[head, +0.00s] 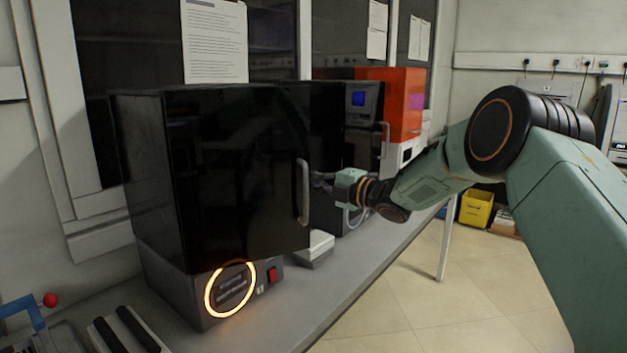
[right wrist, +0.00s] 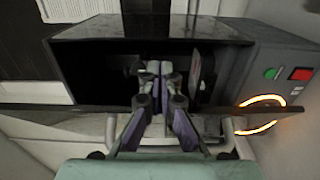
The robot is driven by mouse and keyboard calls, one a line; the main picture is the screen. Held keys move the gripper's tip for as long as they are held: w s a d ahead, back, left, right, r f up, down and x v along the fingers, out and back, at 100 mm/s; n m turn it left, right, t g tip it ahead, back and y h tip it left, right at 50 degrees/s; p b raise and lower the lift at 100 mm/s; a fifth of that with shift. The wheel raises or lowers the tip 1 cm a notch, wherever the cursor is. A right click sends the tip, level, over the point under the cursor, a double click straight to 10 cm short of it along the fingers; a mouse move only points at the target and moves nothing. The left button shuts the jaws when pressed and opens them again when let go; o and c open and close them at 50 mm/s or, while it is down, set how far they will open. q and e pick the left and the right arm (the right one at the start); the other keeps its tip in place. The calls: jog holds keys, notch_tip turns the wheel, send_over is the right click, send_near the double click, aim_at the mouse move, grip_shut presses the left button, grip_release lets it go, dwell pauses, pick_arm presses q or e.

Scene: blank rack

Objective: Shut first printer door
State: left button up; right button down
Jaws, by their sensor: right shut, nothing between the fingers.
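The first printer is a black box (head: 145,170) on a grey base at the left of the bench. Its glossy black door (head: 235,180) carries a pale vertical handle (head: 303,192). The door stands partly open, its handle edge out past the base. In the right wrist view the door (right wrist: 70,112) is a thin strip apart from the dark printer opening (right wrist: 100,75). My right gripper (head: 322,181) is just beyond the handle edge. In the right wrist view its fingers (right wrist: 155,70) are shut and empty, reaching over the door edge; contact is unclear. My left gripper is out of view.
A glowing ring (head: 230,289) and red switch (head: 272,275) are on the base. A small white box (head: 316,246) lies beside it on the bench. An orange-topped machine (head: 400,100) stands further back. The floor to the right is open, with a yellow crate (head: 477,208).

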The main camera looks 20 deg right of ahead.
jog(key=s+d, duration=0.2)
jog(key=d, duration=0.7)
notch_tip(320, 180, up, 6)
jog(key=s+p, duration=0.1)
jog(key=p, duration=0.1)
jog(key=s+a+r+m+t+p, duration=0.25)
jog(key=s+a+m, duration=0.2)
jog(key=a, duration=0.35)
jog(key=s+a+f+m+h, duration=0.25)
jog(key=s+f+h, duration=0.5)
jog(key=s, duration=0.45)
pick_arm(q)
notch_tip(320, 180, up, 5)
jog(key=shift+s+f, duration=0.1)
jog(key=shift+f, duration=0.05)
pick_arm(e)
jog(key=w+n, duration=0.1)
jog(key=w, duration=1.2)
jog(key=shift+w+f+n, duration=0.2)
jog(key=shift+w+n, duration=0.2)
jog(key=shift+a+h, duration=0.1)
jog(key=shift+h, duration=0.15)
